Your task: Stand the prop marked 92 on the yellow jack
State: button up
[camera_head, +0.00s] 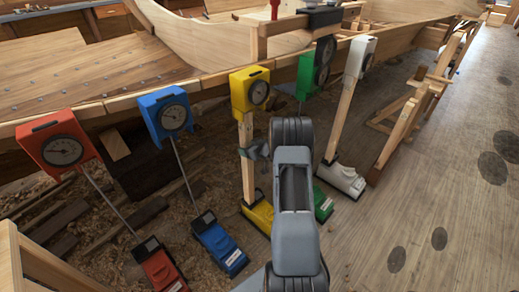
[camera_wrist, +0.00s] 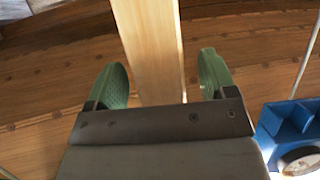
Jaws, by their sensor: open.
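A pale wooden prop (camera_head: 247,165) stands nearly upright, with its lower end at the yellow jack (camera_head: 259,214) and its upper end just under the yellow gauge box (camera_head: 249,91). I cannot read a number on it, nor tell whether both ends touch. My gripper (camera_head: 259,150) is beside the prop at about mid-height. In the wrist view, the prop (camera_wrist: 150,45) passes between the two green fingers of my gripper (camera_wrist: 162,78). The fingers are open, with a gap on each side of the prop.
Red (camera_head: 163,271) and blue (camera_head: 218,243) jacks are left, with thin rods up to their gauges. My arm partly hides the green jack (camera_head: 323,204). Another prop (camera_head: 340,115) rises from the white jack (camera_head: 341,179).

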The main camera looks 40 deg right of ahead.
jog(key=p+v, duration=0.2)
jog(key=v, duration=1)
jog(key=shift+s+p, duration=0.15)
jog(key=shift+p, duration=0.15)
jog(key=s, duration=0.2)
jog(key=s+d+p, duration=0.1)
jog(key=s, duration=0.1)
jog(key=shift+s, duration=0.35)
jog(key=shift+s, duration=0.1)
dwell(0.5)
